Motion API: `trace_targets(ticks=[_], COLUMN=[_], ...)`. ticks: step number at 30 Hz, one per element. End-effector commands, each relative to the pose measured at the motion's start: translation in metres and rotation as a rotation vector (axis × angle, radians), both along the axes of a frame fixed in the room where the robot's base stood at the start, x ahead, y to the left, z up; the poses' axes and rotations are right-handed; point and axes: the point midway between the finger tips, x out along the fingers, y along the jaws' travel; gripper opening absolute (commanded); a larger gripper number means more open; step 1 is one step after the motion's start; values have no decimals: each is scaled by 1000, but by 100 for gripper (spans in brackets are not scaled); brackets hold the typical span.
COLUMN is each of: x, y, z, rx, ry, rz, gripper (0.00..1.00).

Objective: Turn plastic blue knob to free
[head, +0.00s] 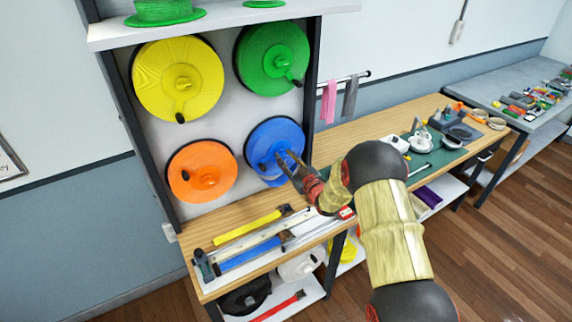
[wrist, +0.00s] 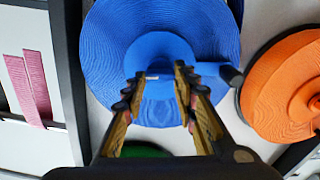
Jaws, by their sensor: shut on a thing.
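A blue round strap reel (head: 274,148) is mounted low on the right of the wall panel. The blue knob at its centre (wrist: 158,82) has a raised grip, partly hidden by my gripper's fingers. My gripper (head: 286,160) is at the reel's centre, with its fingers shut on the blue knob. In the wrist view my gripper (wrist: 158,75) has one finger on each side of the knob's raised part. A dark-tipped crank handle (wrist: 231,75) sticks out to the right of the knob in the wrist view.
Yellow (head: 178,80), green (head: 272,57) and orange (head: 202,171) reels share the panel. The wooden bench (head: 215,228) below holds long yellow, blue and metal bars. Pink and grey straps (head: 329,102) hang from a rail to the right.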

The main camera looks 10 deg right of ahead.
Motion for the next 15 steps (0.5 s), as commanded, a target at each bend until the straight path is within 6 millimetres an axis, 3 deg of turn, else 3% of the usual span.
trace_targets(ticks=[15], x=[0], y=[2], z=[-6], rx=[-464], ry=[-155], rz=[-1], gripper=[3])
